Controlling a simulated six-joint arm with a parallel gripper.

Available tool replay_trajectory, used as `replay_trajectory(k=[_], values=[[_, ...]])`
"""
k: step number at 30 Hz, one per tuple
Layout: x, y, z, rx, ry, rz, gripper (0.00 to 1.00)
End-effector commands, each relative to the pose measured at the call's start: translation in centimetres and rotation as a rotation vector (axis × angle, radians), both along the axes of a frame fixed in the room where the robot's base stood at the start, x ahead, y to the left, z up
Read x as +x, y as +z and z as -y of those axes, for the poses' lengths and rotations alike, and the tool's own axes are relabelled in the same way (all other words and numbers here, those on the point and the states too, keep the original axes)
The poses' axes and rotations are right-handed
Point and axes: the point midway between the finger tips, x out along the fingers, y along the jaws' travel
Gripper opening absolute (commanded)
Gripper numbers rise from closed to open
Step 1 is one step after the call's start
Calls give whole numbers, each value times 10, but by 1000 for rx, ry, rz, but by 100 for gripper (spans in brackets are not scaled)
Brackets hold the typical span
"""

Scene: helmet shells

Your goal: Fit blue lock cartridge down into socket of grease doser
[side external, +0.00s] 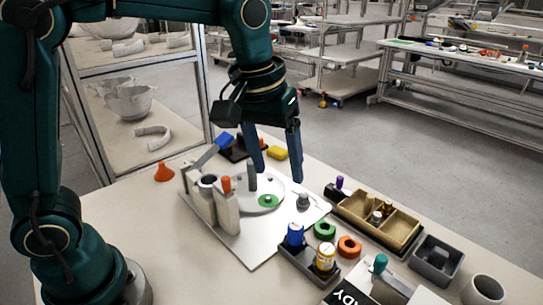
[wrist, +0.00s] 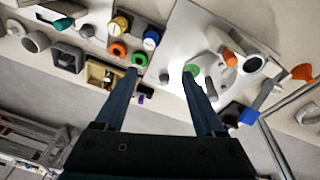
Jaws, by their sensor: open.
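The blue lock cartridge (side external: 295,235) appears to be the upright blue cylinder in a dark tray, beside a yellow-and-white one. It also shows in the wrist view (wrist: 151,39). The light plate assembly (side external: 240,246), with a round disc, a grey post and upright blocks, looks like the grease doser. A round open-topped grey cup (side external: 208,181) on it may be its socket; I cannot tell for sure. My gripper (side external: 278,172) is open and empty above the plate. In the wrist view its fingers (wrist: 160,74) are apart, with nothing between them.
The dark tray (side external: 299,260) stands by the plate's right edge. Green (side external: 325,230) and orange (side external: 349,246) rings lie close by. A brown divided bin (side external: 399,236) stands at right.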

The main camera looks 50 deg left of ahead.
Motion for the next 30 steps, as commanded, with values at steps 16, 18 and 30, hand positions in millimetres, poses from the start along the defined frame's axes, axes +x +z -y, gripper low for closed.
replay_trajectory(k=[16,18,30], values=[[19,-90,30,37,-54,-205,71],[19,-99,30,37,-53,-207,71],[19,-130,30,36,-53,-200,71]])
